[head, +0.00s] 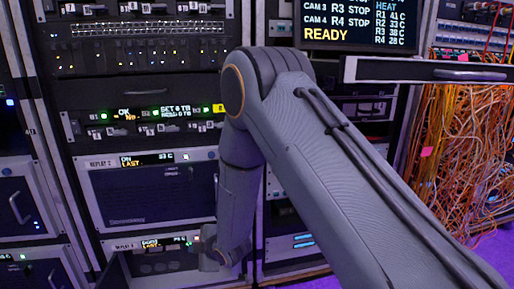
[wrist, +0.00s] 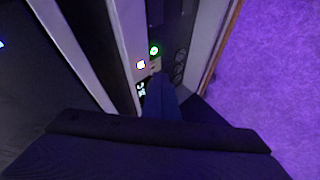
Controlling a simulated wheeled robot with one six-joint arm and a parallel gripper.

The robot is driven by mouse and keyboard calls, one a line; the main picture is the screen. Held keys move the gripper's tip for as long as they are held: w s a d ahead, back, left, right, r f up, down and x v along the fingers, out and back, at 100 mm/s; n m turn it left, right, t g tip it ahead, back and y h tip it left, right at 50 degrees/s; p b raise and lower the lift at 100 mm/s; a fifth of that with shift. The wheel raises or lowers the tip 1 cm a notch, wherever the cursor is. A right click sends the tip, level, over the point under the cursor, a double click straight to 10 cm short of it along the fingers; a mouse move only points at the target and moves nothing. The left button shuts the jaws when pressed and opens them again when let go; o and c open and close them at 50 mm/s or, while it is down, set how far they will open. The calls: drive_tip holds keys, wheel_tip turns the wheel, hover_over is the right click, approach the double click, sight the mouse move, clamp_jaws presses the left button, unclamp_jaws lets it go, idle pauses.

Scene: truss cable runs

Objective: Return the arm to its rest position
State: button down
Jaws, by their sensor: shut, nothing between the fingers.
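My arm (head: 330,150) reaches in from the lower right of the head view, bends at a high elbow and hangs down in front of the equipment racks. Its lower end, with my gripper (head: 209,243), is low by the rack front near the REPLAY 4 unit (head: 150,245). In the wrist view my gripper (wrist: 162,95) is dark and narrow, shut with nothing held. It points at a rack edge with a green ring light (wrist: 154,50) and a small white light. I cannot tell whether it touches the rack.
The REPLAY 2 unit (head: 150,190) sits above REPLAY 4. A monitor (head: 360,22) reading READY is at the top. An extended drawer or shelf (head: 430,72) juts out at right. Orange cables (head: 460,150) hang tangled at right. Purple floor (wrist: 265,80) is clear.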

drive_tip(key=s+d+r+m+g+h, duration=0.2)
drive_tip(key=s+d+r+m+h, duration=0.2)
drive_tip(key=s+d+r+m, duration=0.6)
drive_tip(key=s+d+r+m+g+h, duration=0.15)
drive_tip(key=s+d+r, duration=0.25)
drive_tip(key=s, duration=0.4)
drive_tip(key=s+d+r+m+g, duration=0.2)
drive_tip(key=s+d+r, duration=0.15)
drive_tip(key=s, duration=0.45)
drive_tip(key=s+d+r+m+g+h, duration=0.1)
drive_tip(key=s+d+r+m+g, duration=0.15)
drive_tip(key=s+r, duration=0.4)
drive_tip(key=s+d+r+m+h+p, duration=0.1)
drive_tip(key=d+r+m+p, duration=0.4)
drive_tip(key=d+r+p, duration=1.6)
wheel_tip(320, 180, up, 3)
drive_tip(key=p, duration=1)
drive_tip(key=shift+s+m+t+p, duration=0.3)
drive_tip(key=shift+f, duration=0.15)
